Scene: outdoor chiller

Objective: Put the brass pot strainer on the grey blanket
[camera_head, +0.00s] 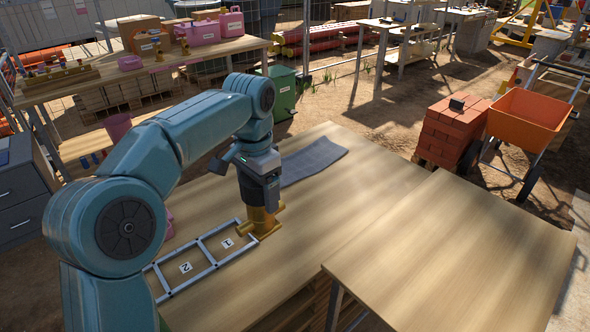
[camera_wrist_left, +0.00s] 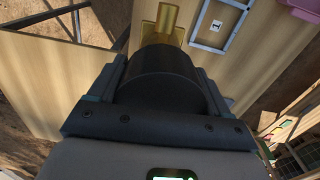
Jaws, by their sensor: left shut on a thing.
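The brass pot strainer (camera_head: 265,222) stands on the wooden table at the right end of a numbered metal frame, by the label 1. My left gripper (camera_head: 262,200) comes down on it from above and is shut on its upper part. My right gripper is not in view.
The numbered frame (camera_head: 205,256) lies on the table to the left of the strainer; part of it also shows in the left wrist view (camera_wrist_left: 212,25). A second wooden table (camera_head: 460,255) stands at the front right. Bricks (camera_head: 452,130) and an orange wheelbarrow (camera_head: 527,117) stand beyond.

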